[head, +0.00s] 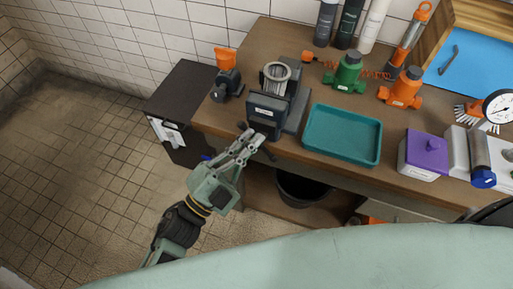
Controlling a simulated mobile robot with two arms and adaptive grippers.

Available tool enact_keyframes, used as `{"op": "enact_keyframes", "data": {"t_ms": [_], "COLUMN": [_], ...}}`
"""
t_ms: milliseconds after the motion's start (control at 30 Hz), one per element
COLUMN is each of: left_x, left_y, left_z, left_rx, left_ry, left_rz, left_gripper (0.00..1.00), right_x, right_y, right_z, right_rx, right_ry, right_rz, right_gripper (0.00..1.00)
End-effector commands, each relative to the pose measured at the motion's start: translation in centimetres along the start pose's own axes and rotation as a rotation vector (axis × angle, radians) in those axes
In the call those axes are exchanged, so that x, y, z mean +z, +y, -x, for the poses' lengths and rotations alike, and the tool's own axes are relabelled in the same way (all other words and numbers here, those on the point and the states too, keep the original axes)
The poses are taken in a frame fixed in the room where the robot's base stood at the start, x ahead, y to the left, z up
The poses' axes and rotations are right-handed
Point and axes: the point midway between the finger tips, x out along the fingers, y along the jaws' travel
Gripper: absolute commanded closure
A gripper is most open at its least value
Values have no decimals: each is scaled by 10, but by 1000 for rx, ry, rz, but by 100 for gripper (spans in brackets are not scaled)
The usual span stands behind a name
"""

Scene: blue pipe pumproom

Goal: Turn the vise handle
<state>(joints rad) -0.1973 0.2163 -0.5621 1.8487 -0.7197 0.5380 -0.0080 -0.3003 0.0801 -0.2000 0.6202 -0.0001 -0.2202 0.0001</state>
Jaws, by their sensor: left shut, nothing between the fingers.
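A dark blue-grey vise (267,112) is at the front edge of the wooden bench, left of the teal tray. Its dark handle bar (269,153) shows partly below the front jaw, beside my fingers; the rest is hidden behind them. A small dark end (241,126) shows on the other side of the fingers. My left gripper (250,141) is shut and empty, its fingertips just in front of the vise's lower face. I cannot tell whether they touch the handle. My right gripper is not in view.
On the bench (258,39) are a teal tray (342,134), a green valve (347,72), an orange valve (402,88) and a purple-lidded box (426,154). A dark cabinet (187,88) stands left. A black bucket (303,190) is below. The tiled floor left is clear.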

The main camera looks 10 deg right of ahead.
Motion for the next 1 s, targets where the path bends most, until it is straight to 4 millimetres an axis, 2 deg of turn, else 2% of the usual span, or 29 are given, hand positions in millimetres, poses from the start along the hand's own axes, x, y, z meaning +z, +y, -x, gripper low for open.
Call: {"op": "enact_keyframes", "data": {"t_ms": [33, 400, 1000], "left_x": [7, 14, 15], "left_y": [1, -5, -6], "left_z": [2, 6, 8], "left_rx": [-22, -128, -158], "left_ry": [-10, -10, -9], "left_rz": [35, 220, 273], "left_gripper": [100, 100, 100], "right_x": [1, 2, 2], "right_y": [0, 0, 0], "right_z": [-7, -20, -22], "right_rx": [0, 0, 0], "right_ry": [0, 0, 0], "right_rz": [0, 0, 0], "right_gripper": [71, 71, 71]}}
